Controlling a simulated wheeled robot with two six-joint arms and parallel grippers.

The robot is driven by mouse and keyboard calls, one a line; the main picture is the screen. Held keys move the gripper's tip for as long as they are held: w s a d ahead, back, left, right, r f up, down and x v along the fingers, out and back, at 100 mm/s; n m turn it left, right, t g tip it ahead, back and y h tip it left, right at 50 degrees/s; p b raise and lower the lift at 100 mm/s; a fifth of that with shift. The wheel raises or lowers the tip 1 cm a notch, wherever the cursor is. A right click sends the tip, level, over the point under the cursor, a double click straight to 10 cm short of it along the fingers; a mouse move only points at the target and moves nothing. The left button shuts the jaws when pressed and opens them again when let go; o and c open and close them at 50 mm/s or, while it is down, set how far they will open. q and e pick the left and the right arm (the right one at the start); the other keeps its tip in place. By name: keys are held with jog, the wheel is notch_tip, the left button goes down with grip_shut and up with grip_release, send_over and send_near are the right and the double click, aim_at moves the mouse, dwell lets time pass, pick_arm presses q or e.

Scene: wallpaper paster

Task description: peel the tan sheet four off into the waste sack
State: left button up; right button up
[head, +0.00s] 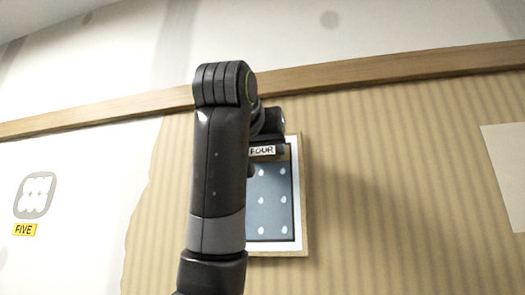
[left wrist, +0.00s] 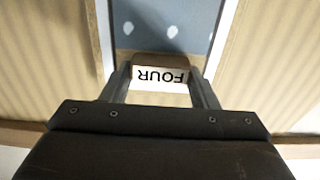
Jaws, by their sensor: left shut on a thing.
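A tan block or tab with a white FOUR label (head: 262,151) is at the top of a blue-grey panel with white spots (head: 272,200) on the wall. My left gripper (head: 268,143) is shut on this tan tab; the label also shows in the left wrist view (left wrist: 160,77) between the two fingers. A tan striped covering (head: 400,190) spreads over the wall around the panel. I cannot tell where sheet four itself ends. My left forearm hides the panel's left side. The waste sack and my right gripper are out of view.
A wooden rail (head: 390,70) runs across the wall above the panel. A yellow FIVE label (head: 24,230) sits below a grey pad (head: 35,195) on bare white wall at left. A pale rectangular patch (head: 507,160) is at the right edge.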

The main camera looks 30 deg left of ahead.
pick_arm(q)
jog(key=shift+s+d, duration=0.15)
jog(key=shift+s, duration=0.4)
jog(key=shift+s+b, duration=0.1)
jog(key=shift+b, duration=0.2)
jog(key=shift+b+v, duration=0.45)
jog(key=shift+v, duration=0.8)
jog(key=b+v, duration=0.3)
jog(key=v, duration=0.4)
dwell(0.6)
